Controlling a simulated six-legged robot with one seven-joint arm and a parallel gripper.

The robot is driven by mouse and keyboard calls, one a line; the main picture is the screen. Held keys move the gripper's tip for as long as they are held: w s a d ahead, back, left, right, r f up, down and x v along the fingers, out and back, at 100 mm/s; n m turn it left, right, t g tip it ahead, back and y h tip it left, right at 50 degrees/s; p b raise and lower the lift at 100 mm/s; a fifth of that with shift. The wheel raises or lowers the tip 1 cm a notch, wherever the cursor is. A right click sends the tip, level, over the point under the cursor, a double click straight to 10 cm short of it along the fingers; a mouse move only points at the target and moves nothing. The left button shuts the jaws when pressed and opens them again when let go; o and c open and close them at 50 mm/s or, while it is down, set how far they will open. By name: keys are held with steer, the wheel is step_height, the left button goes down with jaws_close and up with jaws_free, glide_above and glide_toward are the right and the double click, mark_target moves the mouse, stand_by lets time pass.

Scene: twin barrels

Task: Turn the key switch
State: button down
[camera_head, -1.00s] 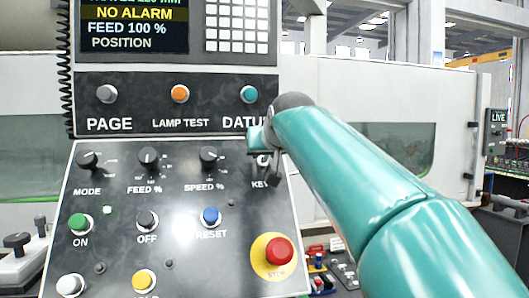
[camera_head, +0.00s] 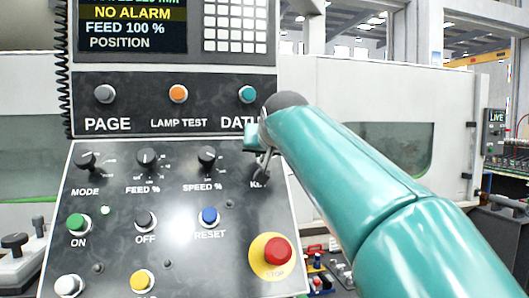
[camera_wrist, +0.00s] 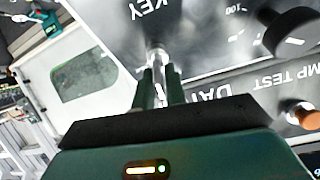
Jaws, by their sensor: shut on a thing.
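The key switch (camera_wrist: 157,56) shows in the wrist view as a metal piece on the dark panel, beside the word KEY. My gripper (camera_wrist: 160,78) has its two green fingers closed on either side of the key switch's metal stem. In the head view, my gripper (camera_head: 262,163) is at the upper right of the lower panel, just above the KEY label. My gripper and arm hide most of the switch there. The key's exact angle cannot be told.
The lower panel (camera_head: 180,215) carries MODE, FEED % and SPEED % knobs (camera_head: 207,156) to the left. Below are coloured buttons and a red STOP button (camera_head: 277,251) on yellow.

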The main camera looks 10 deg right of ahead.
steer(key=m+h, duration=0.1)
steer(key=m, duration=0.5)
steer(key=shift+g, duration=0.3)
steer(key=m+g+h, duration=0.1)
steer(key=m, duration=0.4)
steer(key=shift+d, duration=0.1)
steer(key=shift+h, duration=0.3)
steer(key=c, duration=1.6)
jaws_free()
steer(key=shift+s, duration=0.15)
steer(key=shift+o, duration=0.2)
steer(key=v, duration=1.3)
steer(key=shift+s+r, duration=0.2)
steer(key=shift+r, duration=0.05)
